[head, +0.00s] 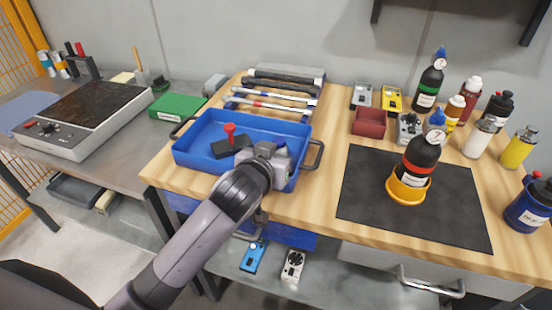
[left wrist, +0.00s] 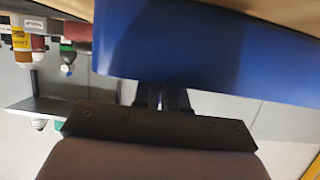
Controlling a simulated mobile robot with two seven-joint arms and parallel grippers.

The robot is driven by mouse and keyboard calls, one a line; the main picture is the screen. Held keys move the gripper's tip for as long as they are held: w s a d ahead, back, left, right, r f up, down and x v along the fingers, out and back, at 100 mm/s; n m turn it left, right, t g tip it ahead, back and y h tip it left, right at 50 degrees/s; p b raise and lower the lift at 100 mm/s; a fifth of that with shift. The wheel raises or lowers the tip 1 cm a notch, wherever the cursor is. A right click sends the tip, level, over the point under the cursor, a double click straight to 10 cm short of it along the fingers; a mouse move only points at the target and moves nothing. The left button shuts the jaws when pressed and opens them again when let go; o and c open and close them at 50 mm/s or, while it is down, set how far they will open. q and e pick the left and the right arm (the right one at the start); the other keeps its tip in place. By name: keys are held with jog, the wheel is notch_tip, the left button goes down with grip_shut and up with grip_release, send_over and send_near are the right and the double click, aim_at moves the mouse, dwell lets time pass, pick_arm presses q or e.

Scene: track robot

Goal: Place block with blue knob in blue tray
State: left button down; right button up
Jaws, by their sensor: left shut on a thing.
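The blue tray (head: 192,158) stands on the wooden bench top with its dark handles at the ends. A black block with a red knob (head: 230,142) sits inside it. My left gripper (head: 272,153) reaches over the tray's near right part. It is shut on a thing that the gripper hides. In the left wrist view the fingers (left wrist: 162,97) pass behind the large blue tray wall (left wrist: 200,60), which hides their tips. The block with blue knob cannot be made out in either view; I take it to be in the jaws. My right gripper is not in view.
A hot plate (head: 85,117) and a green box (head: 178,106) are on the left bench.

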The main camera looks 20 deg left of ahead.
pick_arm(q)
jog(key=shift+f, duration=0.4)
jog(key=shift+s+f, duration=0.1)
jog(key=shift+f, duration=0.65)
jog(key=c, duration=1.2)
grip_release()
jog(key=shift+f, duration=0.3)
jog(key=shift+r, duration=0.6)
jog(key=shift+s, duration=0.35)
jog(key=v, duration=0.7)
jog(key=r+v, duration=0.1)
jog(key=v, duration=0.3)
jog(key=shift+p, duration=0.35)
